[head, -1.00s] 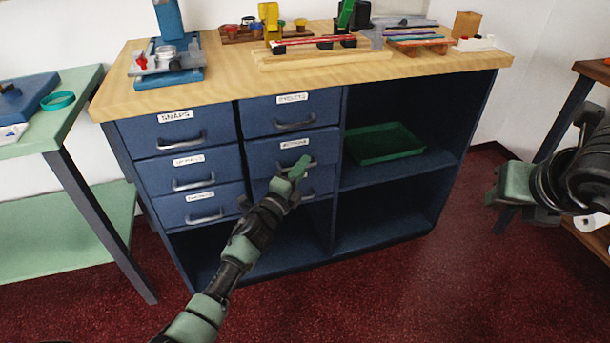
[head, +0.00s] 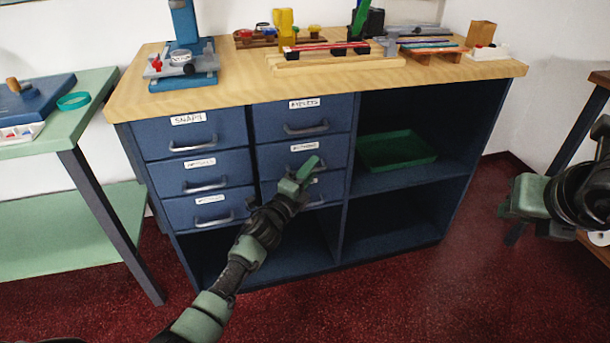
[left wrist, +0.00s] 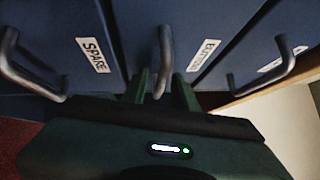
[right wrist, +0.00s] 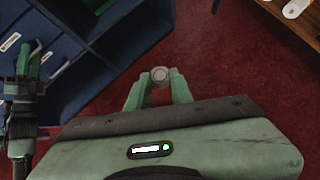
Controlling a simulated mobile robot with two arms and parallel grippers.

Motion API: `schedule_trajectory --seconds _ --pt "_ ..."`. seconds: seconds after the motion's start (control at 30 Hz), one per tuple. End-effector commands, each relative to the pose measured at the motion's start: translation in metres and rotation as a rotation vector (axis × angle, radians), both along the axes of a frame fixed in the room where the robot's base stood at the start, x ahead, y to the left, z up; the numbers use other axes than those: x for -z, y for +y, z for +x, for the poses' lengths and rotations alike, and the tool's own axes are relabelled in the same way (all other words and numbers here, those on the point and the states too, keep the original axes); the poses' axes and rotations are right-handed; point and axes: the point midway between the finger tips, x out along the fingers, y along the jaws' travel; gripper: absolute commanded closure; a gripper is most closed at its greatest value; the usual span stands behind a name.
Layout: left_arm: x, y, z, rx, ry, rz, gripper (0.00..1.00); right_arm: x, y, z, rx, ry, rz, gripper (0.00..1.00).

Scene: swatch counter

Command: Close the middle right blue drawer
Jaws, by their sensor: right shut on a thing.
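The middle right blue drawer (head: 335,155) is in the blue cabinet, under the top right drawer. Its front looks about level with its neighbours in the head view; I cannot tell whether a small gap is left. Its label reads BUTTONS in the left wrist view (left wrist: 203,55). My left gripper (head: 306,168) is at this drawer's handle, hiding part of it. In the left wrist view, the handle (left wrist: 164,50) stands between the two fingers, which look apart. My right gripper (head: 506,196) is away to the right, shut on a small round grey thing (right wrist: 160,74).
The wooden counter top (head: 235,95) carries a press and several small items. A green tray (head: 395,160) lies in the open shelf right of the drawers. A green side table (head: 100,95) stands left. Red floor (head: 440,290) is clear in front.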

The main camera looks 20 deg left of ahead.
Motion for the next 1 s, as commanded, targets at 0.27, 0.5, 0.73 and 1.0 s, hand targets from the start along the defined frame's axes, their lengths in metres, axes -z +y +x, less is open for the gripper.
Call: schedule_trajectory --seconds 0.27,0.5,0.73,1.0 --pt "0.005 0.009 -0.047 0.001 0.002 0.001 0.68 -0.013 0.000 0.000 0.000 0.000 0.000 1.00" --pt "0.009 0.018 -0.094 0.002 -0.003 0.001 0.68 -0.021 0.000 0.000 0.000 0.000 0.000 1.00" --pt "0.011 0.023 -0.115 0.002 -0.007 0.001 0.68 -0.022 0.000 0.000 0.000 0.000 0.000 1.00" --pt "0.012 0.023 -0.116 0.002 -0.008 0.001 0.68 -0.022 0.000 0.000 0.000 0.000 0.000 1.00"
